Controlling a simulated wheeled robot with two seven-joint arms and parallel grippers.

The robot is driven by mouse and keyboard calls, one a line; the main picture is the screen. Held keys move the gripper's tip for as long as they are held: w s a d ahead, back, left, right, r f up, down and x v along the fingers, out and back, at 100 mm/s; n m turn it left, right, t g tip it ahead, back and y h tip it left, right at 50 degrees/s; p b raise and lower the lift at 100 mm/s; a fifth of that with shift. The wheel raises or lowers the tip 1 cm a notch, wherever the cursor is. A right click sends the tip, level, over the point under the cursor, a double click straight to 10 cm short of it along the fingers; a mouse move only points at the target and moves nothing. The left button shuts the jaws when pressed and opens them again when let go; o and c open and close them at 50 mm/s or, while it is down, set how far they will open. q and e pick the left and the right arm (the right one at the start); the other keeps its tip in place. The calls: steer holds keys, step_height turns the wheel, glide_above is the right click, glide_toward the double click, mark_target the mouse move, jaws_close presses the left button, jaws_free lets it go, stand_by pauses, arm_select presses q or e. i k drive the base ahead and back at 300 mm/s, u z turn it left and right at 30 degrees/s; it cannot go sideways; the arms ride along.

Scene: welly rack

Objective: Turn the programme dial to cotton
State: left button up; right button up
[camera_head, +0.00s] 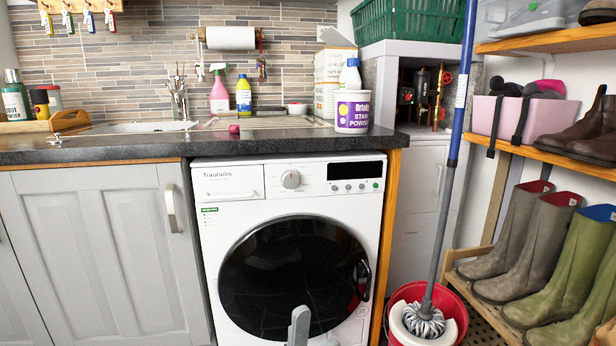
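The programme dial (291,179) is a round silver-white knob on the upper front panel of the white washing machine (210,255). Its pointer and the programme labels around it are too small to read. The machine's round dark door (285,265) is closed. My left gripper (299,327) shows only as a grey upright piece at the bottom edge, in front of the door's lower part. It is well below the dial and apart from it in the picture. Most of it is cut off, so its opening is hidden. My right gripper is not in view.
A dark worktop (110,150) overhangs the machine, with a stain powder tub (352,112) near its edge. A blue-handled mop (459,110) in a red bucket (455,316) stands at the right, beside a boot rack (468,258). The space before the dial looks clear.

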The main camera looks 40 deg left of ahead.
mark_target(291, 180)
steer(key=u, duration=0.5)
steer(key=i, duration=0.85)
steer(key=u, duration=0.6)
